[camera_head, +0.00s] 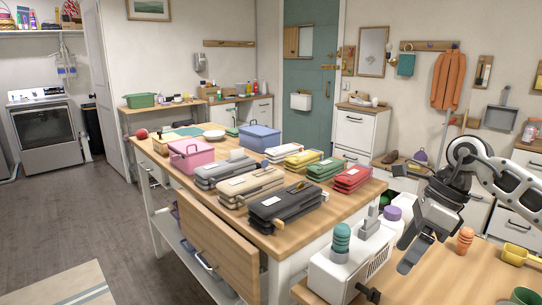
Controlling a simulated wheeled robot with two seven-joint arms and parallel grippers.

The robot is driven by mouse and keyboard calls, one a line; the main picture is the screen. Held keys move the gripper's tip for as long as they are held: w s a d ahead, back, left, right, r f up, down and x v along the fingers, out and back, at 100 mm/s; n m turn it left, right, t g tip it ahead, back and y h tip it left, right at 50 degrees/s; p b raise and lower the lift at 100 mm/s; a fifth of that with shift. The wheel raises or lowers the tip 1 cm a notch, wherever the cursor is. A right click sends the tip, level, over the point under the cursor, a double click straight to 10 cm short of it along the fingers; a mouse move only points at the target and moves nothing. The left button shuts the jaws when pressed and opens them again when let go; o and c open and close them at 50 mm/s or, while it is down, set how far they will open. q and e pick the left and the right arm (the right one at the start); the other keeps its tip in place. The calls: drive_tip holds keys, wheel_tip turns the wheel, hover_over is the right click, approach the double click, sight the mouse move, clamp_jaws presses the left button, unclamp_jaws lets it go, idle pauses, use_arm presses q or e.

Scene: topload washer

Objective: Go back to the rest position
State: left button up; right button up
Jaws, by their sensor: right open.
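My right gripper (410,250) hangs on the right side of the head view, at the end of my white and black arm coming in from the right edge. Its dark fingers point down and lie over the edge of the near wooden counter (428,285). They are open, and I see nothing held between them. My left gripper is not in view. A white and grey washer (45,125) stands far off in the room at the left.
A wooden table (160,148) in the middle carries several cases, a pink box (192,155) and a blue box (260,138). A white appliance (340,275) stands beside the gripper on the left. An orange object (465,240) stands to its right.

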drive_tip(key=s+a+f+m+t+y, duration=0.25)
drive_tip(key=a+m+y, duration=0.5)
drive_tip(key=a, duration=0.45)
drive_tip(key=s+a+f+m+t+y, duration=0.1)
drive_tip(key=s+a+m+t+y, duration=0.2)
drive_tip(key=a+m+y, duration=0.65)
drive_tip(key=d+f+m+t+h, duration=0.4)
drive_tip(key=f+m+t+h, duration=0.65)
drive_tip(key=m, duration=0.65)
drive_tip(key=s+d+f+m+g+h, duration=0.2)
drive_tip(key=s+f+m+h, duration=0.2)
drive_tip(key=s+f+m, duration=0.1)
drive_tip(key=s+d+f+m+g+h, duration=0.3)
drive_tip(key=s+f+m, duration=0.3)
drive_tip(key=s+f, duration=0.2)
drive_tip(key=shift+s+f+g+h, duration=0.3)
drive_tip(key=shift+f+h, duration=0.15)
drive_tip(key=shift+h, duration=0.1)
